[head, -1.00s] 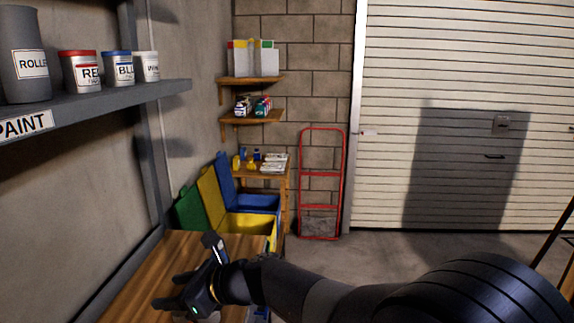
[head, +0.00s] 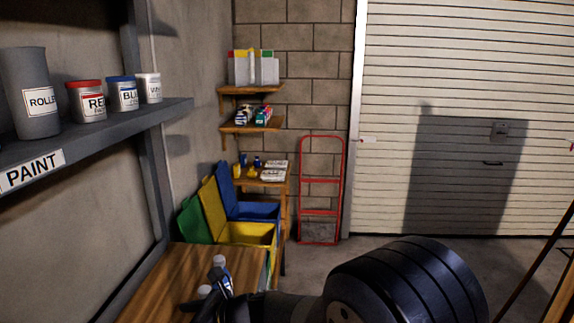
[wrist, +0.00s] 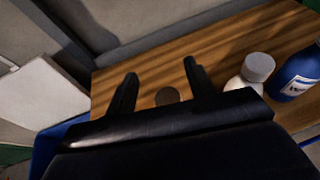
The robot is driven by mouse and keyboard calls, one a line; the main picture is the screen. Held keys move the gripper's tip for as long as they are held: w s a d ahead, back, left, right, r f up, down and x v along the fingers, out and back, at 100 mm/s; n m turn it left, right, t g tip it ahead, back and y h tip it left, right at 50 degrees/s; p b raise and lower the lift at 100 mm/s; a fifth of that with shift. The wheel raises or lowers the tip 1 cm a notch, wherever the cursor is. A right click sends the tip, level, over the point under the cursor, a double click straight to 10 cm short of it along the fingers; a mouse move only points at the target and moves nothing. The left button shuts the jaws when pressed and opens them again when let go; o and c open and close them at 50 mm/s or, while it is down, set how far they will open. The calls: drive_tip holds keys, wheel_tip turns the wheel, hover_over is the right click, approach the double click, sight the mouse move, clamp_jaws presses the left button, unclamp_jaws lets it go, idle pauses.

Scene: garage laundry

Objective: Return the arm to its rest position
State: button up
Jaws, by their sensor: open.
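My gripper (head: 212,304) is low in the head view, over the wooden bench (head: 185,268), and partly cut off by the lower edge. In the wrist view its two dark fingers (wrist: 160,88) stand well apart with nothing held between them. A dark round spot shows on the bench top between them. My arm runs from the gripper to the right along the bottom of the head view. A white-capped bottle (wrist: 254,76) and a blue bottle (wrist: 298,74) stand on the bench, right of the fingers in the wrist view.
A grey paint shelf (head: 110,130) with a roller container and several cans juts out at left. Green, yellow (head: 250,232) and blue bins stand beyond the bench. A red folded rack (head: 320,181) leans on the block wall. Floor by the roller door (head: 460,120) looks clear.

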wheel_tip(320, 180, down, 5)
drive_tip(key=shift+f, duration=0.1)
drive_tip(key=shift+w+b+v, duration=0.15)
drive_tip(key=shift+b+v, duration=0.2)
drive_tip(key=shift+v, duration=1)
drive_tip(key=shift+w+b+v, duration=0.2)
drive_tip(key=shift+b+v, duration=0.1)
drive_tip(key=shift+v, duration=1)
drive_tip(key=shift+d, duration=0.1)
